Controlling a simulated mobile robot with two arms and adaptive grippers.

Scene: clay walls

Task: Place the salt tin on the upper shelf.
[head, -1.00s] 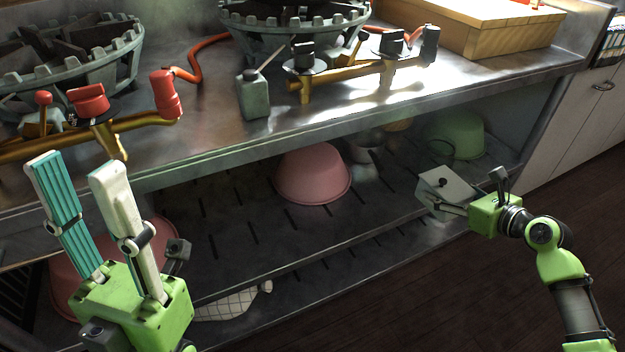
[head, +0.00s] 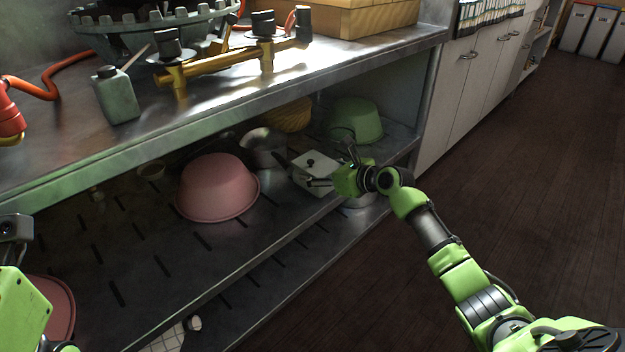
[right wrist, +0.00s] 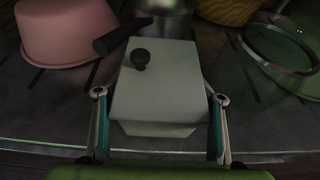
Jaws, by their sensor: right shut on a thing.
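The salt tin is a pale, box-shaped tin (head: 312,172) with a black knob on its lid. My right gripper (head: 322,183) is shut on it, at the front edge of the upper shelf (head: 150,245). In the right wrist view the tin (right wrist: 160,85) sits between the two fingers (right wrist: 160,118), one along each side. I cannot tell whether its base touches the shelf. My left gripper shows only as a green body at the lower left edge, its fingers out of frame.
On the upper shelf, a pink bowl (head: 216,188) stands left of the tin, a metal pot (head: 264,148) behind it, and a green bowl (head: 356,122) behind right. A yellow woven basket (head: 288,116) is farther back. The countertop (head: 210,100) hangs above; a lower shelf runs below.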

